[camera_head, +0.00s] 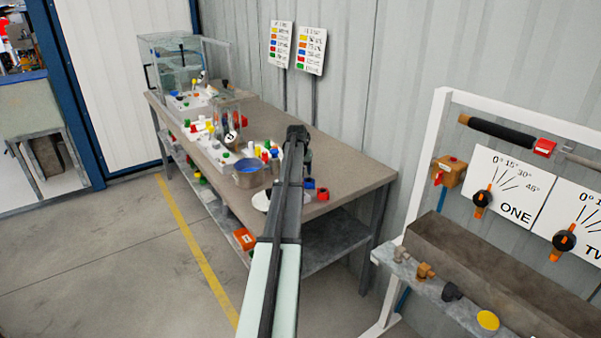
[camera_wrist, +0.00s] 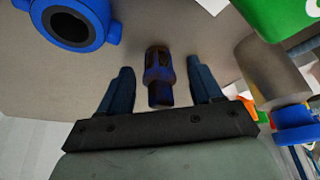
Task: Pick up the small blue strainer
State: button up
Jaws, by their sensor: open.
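The small blue strainer (camera_wrist: 158,72) shows in the wrist view as a short dark blue piece with brownish slots. It lies between the two fingers of my gripper (camera_wrist: 161,68), with a visible gap on each side. My gripper is open and does not grip it. In the head view my gripper (camera_head: 298,135) is over the right part of the brown workbench (camera_head: 345,172), seen along my arm. The strainer cannot be made out there, and my arm hides part of the bench top.
A larger blue ring-shaped part (camera_wrist: 97,12) is close by at upper left in the wrist view. A green part (camera_wrist: 275,15) is at upper right. A metal pot (camera_head: 248,174) and several coloured parts crowd the bench left of my arm. A red part (camera_head: 322,194) sits near the front edge.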

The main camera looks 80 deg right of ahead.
jog(key=shift+f, duration=0.1)
jog(key=shift+c, duration=0.3)
jog(key=c, duration=1.1)
jog(key=shift+o, duration=0.2)
